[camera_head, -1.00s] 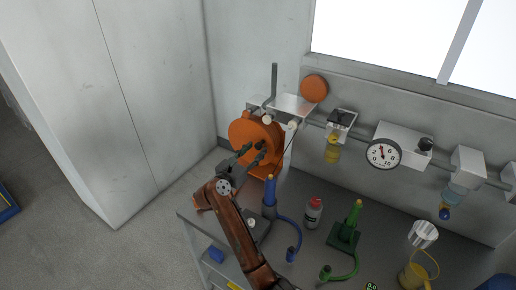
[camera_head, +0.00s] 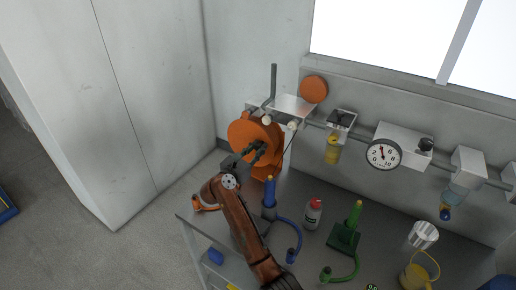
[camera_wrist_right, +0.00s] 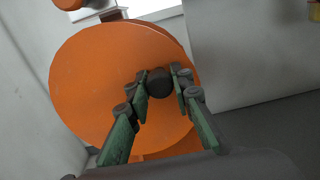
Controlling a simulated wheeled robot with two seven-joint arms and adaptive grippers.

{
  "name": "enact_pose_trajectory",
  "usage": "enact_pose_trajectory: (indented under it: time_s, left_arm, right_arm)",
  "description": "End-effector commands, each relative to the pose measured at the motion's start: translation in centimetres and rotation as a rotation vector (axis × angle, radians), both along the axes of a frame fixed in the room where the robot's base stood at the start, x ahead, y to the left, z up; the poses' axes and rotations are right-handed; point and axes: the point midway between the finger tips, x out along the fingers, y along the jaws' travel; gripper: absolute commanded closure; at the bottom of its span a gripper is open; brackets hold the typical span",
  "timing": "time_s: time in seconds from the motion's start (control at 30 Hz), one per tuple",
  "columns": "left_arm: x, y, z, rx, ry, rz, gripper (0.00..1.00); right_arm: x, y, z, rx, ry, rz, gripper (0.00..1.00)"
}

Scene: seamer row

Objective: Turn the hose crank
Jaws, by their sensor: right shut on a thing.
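The orange hose reel (camera_head: 250,132) stands at the back left corner of the bench. Its round face (camera_wrist_right: 100,85) fills much of the right wrist view. The dark round crank knob (camera_wrist_right: 160,82) sits right of the middle of that face, between the fingertips. My right gripper (camera_head: 262,150) is at the reel's front, shut on the knob; it also shows in the wrist view (camera_wrist_right: 161,84) with one finger on each side. The crank's arm is hard to make out behind the fingers. My left gripper is not in view.
A blue-topped stand (camera_head: 269,192), a red-and-white bottle (camera_head: 313,213) and a green stand (camera_head: 345,235) are on the bench right of my arm. A rail with a gauge (camera_head: 383,153) runs along the wall. A tall grey cabinet (camera_head: 130,90) stands left.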

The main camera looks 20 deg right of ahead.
Motion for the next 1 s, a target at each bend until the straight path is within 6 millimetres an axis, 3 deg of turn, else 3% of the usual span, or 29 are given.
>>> enact_pose_trajectory:
  time_s: [0.13,0.63,1.0]
  left_arm:
    - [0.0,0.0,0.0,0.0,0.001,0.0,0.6]
    - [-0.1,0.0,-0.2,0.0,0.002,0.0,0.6]
    - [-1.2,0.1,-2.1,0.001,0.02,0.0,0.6]
  right_arm:
    - [0.0,0.0,0.0,0.0,0.0,0.0,1.0]
    - [0.0,0.0,-0.2,0.007,-0.006,0.0,1.0]
    - [-0.3,-0.1,-1.7,0.101,-0.122,0.001,1.0]
